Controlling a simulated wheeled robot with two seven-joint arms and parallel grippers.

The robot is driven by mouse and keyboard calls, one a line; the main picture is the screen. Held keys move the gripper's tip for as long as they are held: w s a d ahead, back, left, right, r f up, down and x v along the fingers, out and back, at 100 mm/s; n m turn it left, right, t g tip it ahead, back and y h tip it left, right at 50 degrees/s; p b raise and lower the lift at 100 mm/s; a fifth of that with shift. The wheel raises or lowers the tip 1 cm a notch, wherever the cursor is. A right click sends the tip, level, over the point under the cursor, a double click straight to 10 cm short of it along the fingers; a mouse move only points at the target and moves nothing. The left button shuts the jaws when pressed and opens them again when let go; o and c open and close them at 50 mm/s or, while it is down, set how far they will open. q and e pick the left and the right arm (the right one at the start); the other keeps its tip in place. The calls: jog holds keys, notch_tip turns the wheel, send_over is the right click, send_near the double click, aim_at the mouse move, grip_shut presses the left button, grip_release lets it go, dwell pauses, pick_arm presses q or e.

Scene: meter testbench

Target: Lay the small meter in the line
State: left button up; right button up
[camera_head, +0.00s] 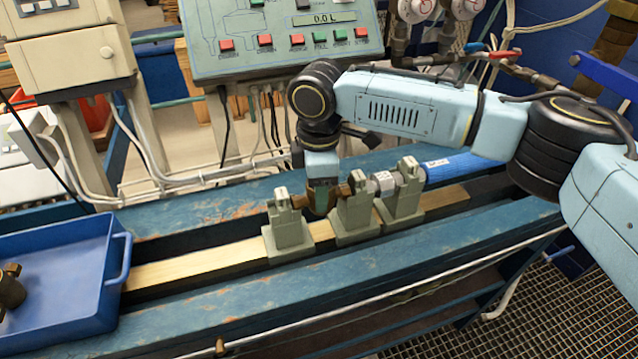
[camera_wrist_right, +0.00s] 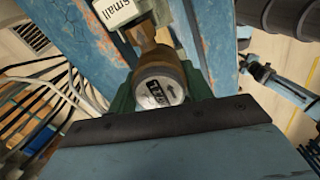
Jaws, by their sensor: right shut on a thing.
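My right gripper (camera_head: 320,200) points down over the bench, between the left and middle grey-green stands. It is shut on the small meter (camera_wrist_right: 158,90), a brass body with a round white dial facing up in the right wrist view. In the head view the fingers hide most of it. The left stand (camera_head: 288,228) has a white label on top, and a label reading "small" (camera_wrist_right: 116,12) shows in the right wrist view. The middle stand (camera_head: 356,212) and right stand (camera_head: 404,198) are close together on the right. Whether the meter rests in the stands, I cannot tell. My left gripper is out of view.
A blue tray (camera_head: 118,262) at the left holds another brass meter (camera_head: 10,292). A wooden strip (camera_head: 195,262) runs along the blue bench. A blue cylinder (camera_head: 455,166) lies in line right of the stands. A control panel (camera_head: 285,62) reading 0.0 L stands behind.

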jog(key=shift+f, duration=0.25)
dwell(0.5)
jog(key=o, duration=1.4)
jog(key=shift+f, duration=0.1)
notch_tip(320, 180, up, 9)
jog(key=p, duration=1.1)
